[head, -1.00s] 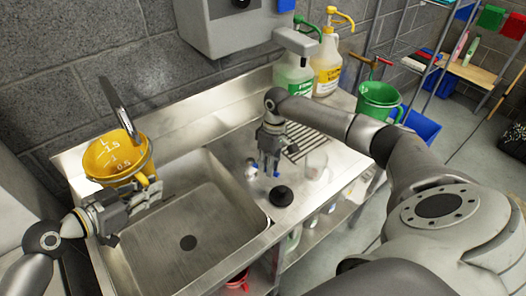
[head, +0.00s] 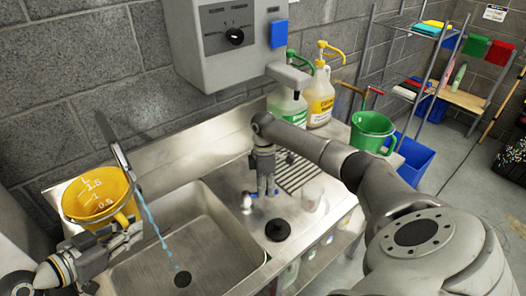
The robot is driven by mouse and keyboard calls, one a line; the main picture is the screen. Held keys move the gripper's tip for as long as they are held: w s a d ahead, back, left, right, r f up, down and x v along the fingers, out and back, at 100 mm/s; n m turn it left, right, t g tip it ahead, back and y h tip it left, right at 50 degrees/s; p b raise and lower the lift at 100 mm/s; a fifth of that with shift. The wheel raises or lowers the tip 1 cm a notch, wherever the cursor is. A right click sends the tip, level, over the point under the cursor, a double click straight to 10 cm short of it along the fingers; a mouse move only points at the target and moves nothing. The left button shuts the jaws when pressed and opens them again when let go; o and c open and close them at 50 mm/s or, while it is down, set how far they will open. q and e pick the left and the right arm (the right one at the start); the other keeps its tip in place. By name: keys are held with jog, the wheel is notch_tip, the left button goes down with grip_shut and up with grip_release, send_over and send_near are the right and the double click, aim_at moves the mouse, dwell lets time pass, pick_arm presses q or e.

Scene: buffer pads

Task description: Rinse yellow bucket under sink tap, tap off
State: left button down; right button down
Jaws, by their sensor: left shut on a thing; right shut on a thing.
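The yellow bucket (head: 92,203), with white volume marks inside, is tilted at the left end of the sink. My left gripper (head: 120,235) is shut on it at its near right side; the exact grip is partly hidden. The metal tap spout (head: 116,150) reaches over the bucket's right side. A blue water stream (head: 155,228) runs from it past the bucket's right edge into the sink basin (head: 215,235), near the drain. My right gripper (head: 263,192) points down, shut at the small tap handle (head: 247,203) on the counter right of the basin.
Green-labelled (head: 287,103) and yellow (head: 319,100) pump bottles and a green jug (head: 372,131) stand farther right. A wall box (head: 235,35) hangs above.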

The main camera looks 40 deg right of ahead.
jog(key=shift+w, duration=0.15)
jog(key=c, duration=1.4)
grip_release()
jog(key=shift+c, duration=0.2)
jog(key=shift+r, duration=0.1)
notch_tip(320, 180, up, 12)
jog(key=w+d, duration=0.1)
jog(key=w, duration=0.1)
jog(key=shift+d+f, duration=0.15)
jog(key=shift+f, duration=0.05)
pick_arm(q)
jog(key=shift+f, duration=0.1)
pick_arm(e)
jog(key=shift+s+f, duration=0.1)
